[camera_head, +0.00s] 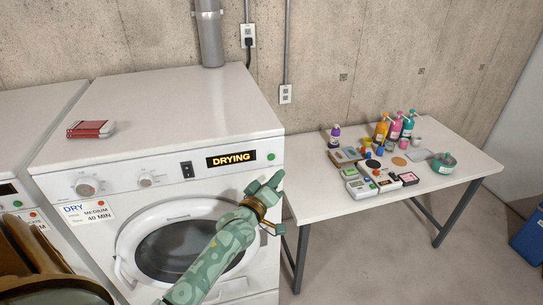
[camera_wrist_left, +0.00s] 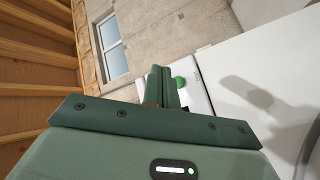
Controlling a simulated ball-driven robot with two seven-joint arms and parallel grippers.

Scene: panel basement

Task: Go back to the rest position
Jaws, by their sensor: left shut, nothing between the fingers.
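My left gripper (camera_head: 277,178) is shut and empty in front of the dryer's right front edge. Its fingertips are just below the round green button (camera_head: 271,156) on the panel. In the left wrist view the shut fingers (camera_wrist_left: 162,86) point at the panel, with the green button (camera_wrist_left: 180,82) partly hidden right behind them. I cannot tell whether they touch it. My right gripper is not in view.
Another white machine (camera_head: 35,110) stands at left. A white table (camera_head: 320,195) at right holds bottles, small boxes and a teal bowl (camera_head: 444,162). A blue bin (camera_head: 530,238) stands at far right. Floor before the table is clear.

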